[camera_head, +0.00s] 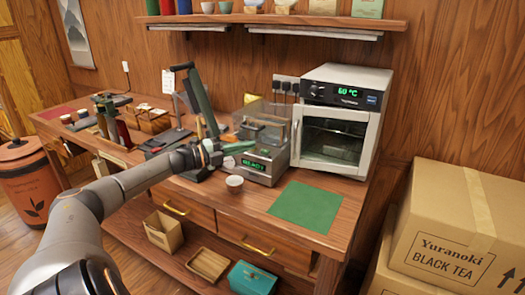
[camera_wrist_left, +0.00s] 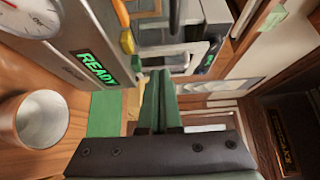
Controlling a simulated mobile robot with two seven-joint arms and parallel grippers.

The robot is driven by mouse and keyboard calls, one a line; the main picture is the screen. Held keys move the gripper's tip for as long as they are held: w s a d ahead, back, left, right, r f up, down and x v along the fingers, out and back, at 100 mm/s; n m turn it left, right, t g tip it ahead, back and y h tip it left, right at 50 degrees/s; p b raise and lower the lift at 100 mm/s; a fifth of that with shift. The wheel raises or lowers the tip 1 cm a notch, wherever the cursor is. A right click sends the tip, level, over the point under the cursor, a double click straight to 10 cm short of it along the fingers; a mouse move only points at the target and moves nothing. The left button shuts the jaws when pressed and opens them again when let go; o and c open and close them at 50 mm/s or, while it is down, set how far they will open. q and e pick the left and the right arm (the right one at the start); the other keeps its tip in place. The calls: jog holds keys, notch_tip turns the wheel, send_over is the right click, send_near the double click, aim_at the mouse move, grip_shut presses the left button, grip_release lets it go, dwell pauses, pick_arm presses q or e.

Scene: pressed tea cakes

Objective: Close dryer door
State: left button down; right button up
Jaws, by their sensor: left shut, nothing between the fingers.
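The dryer (camera_head: 345,115) is a white box with a dark glass front and a green "60" display, at the back right of the bench. Its glass door (camera_head: 330,138) looks shut or nearly shut; I cannot tell if a small gap is left. My left gripper (camera_head: 238,147) is shut and empty, left of the dryer and apart from it, in front of the "READY" machine. In the left wrist view its green fingers (camera_wrist_left: 158,105) lie together, and the dryer (camera_wrist_left: 195,62) shows past them, turned sideways. My right gripper is not in view.
The grey "READY" machine (camera_head: 262,160) stands between my gripper and the dryer. A small white cup (camera_head: 234,183) and a green mat (camera_head: 305,206) lie toward the bench front. Cardboard boxes (camera_head: 452,225) stand at the right. A shelf (camera_head: 280,20) hangs above.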

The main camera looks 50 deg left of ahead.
aim_at(294, 151)
pick_arm(q)
jog(key=d+f+m, duration=0.1)
jog(key=d, duration=0.1)
jog(key=d+f+m+p, duration=0.1)
jog(key=d+f, duration=0.3)
jog(key=shift+w+d+f+m+y+p, duration=0.2)
jog(key=shift+d+m+y+p, duration=0.1)
jog(key=shift+d+m+y, duration=0.1)
jog(key=d+m+y, duration=0.1)
jog(key=d, duration=0.1)
jog(key=d+f+m+y+p, duration=0.1)
jog(key=d, duration=0.2)
jog(key=d+m+y+p, duration=0.1)
jog(key=d+m, duration=0.1)
jog(key=shift+w+d+f, duration=0.25)
jog(key=shift+w+f, duration=0.05)
jog(key=shift+w, duration=0.1)
jog(key=s+r+m+y+p, duration=0.35)
jog(key=s+r+y, duration=0.2)
jog(key=y, duration=0.25)
jog(key=x, duration=0.9)
jog(key=f+x, duration=0.1)
jog(key=x, duration=0.4)
jog(key=shift+f, duration=0.1)
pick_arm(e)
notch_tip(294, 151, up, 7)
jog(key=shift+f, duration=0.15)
